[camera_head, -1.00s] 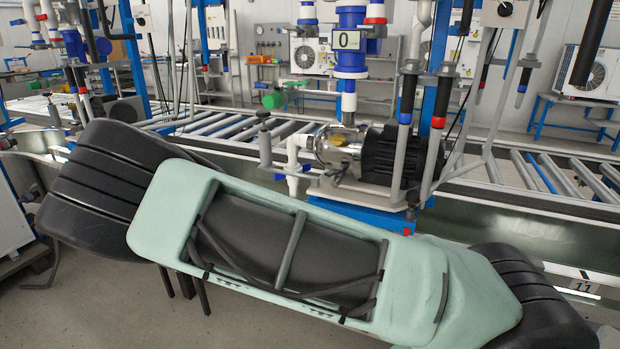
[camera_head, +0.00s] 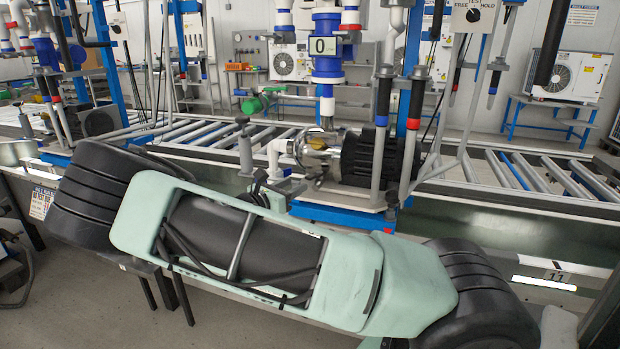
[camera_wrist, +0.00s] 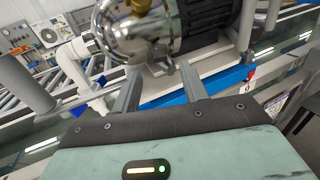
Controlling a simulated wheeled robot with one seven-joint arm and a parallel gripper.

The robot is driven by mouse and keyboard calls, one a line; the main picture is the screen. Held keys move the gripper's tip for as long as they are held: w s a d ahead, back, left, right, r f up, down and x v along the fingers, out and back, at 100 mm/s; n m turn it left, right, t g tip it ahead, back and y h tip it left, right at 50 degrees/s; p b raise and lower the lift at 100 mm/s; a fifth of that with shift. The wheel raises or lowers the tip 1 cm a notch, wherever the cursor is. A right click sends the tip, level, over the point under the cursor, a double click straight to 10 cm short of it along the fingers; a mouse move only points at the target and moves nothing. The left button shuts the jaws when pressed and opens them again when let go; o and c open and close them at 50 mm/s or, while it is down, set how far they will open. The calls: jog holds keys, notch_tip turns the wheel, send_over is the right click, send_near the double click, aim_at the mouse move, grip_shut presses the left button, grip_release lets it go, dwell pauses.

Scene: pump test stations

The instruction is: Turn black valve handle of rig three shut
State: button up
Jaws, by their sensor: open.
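My gripper (camera_wrist: 158,84) is open and empty in the wrist view, its two grey fingers apart and pointing at the pump's base. The pump, with a shiny steel head (camera_wrist: 140,35) and black ribbed motor (camera_wrist: 207,25), is just beyond the fingertips. In the head view its motor (camera_head: 365,158) stands on a blue-edged base behind my arm, which largely hides my gripper. Upright pipes with black sleeves, one with a blue collar (camera_head: 381,121) and one with a red collar (camera_head: 413,124), stand in front of the motor. I cannot tell which part is rig three's black valve handle.
A white pipe elbow (camera_head: 273,152) and a grey post (camera_head: 245,152) stand left of the pump. A roller conveyor (camera_head: 560,180) runs behind. A TEST/FREE/HOLD dial box (camera_head: 474,16) is upper right.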

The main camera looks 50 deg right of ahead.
aim_at(307, 178)
jog(key=d, duration=0.8)
jog(key=shift+w+d, duration=0.2)
grip_shut()
